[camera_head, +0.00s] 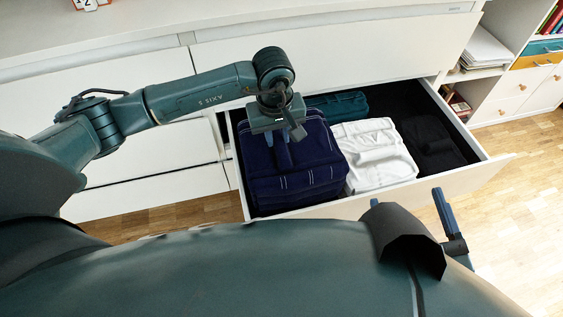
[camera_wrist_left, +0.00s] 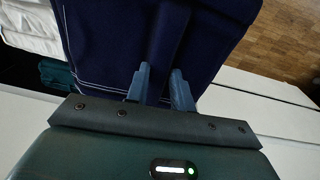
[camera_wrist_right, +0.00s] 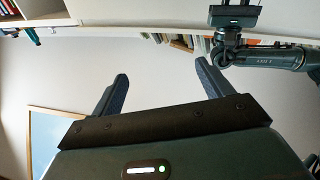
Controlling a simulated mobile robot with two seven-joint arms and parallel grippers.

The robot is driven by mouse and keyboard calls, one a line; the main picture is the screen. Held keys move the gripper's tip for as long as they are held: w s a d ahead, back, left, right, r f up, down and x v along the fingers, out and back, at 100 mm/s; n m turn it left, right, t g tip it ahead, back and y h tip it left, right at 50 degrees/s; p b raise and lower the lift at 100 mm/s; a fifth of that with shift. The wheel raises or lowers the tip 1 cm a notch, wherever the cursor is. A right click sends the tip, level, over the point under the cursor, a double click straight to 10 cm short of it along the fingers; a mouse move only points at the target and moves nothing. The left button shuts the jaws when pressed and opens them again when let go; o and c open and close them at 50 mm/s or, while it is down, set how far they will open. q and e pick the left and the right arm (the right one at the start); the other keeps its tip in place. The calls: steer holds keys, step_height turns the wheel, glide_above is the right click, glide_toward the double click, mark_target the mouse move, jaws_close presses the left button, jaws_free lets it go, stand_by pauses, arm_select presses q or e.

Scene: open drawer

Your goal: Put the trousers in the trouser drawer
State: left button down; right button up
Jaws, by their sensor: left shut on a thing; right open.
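Folded navy trousers (camera_head: 320,152) with white stitching are at the left end of the open drawer (camera_head: 478,177), rising above its rim. My left gripper (camera_head: 284,152) is above them, fingers pointing down and shut on a fold of the navy cloth. In the left wrist view the navy trousers (camera_wrist_left: 110,45) fill the space beyond the fingers (camera_wrist_left: 161,82). Whether they rest on other clothes or on the drawer floor is hard to tell. My right gripper (camera_head: 412,207) is open and empty in front of the drawer; its spread fingers show in the right wrist view (camera_wrist_right: 162,80).
White folded clothes (camera_head: 378,160) lie in the drawer's middle, touching or close to the navy ones. Teal clothes (camera_head: 340,104) are behind, black ones (camera_head: 427,134) to the right. A shelf unit (camera_head: 510,75) stands right. The wooden floor (camera_head: 530,180) at the right is clear.

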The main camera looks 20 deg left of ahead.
arm_select(q)
step_height(320, 180, down, 6)
steer(key=shift+f+b, duration=0.25)
steer(key=shift+b, duration=0.5)
step_height(320, 180, down, 4)
steer(key=shift+r+b, duration=0.1)
steer(key=shift+b, duration=0.55)
arm_select(e)
steer(key=shift+w+a+t+y, duration=0.1)
steer(key=shift+a+t+y, duration=0.2)
arm_select(q)
steer(key=c, duration=1.2)
jaws_free()
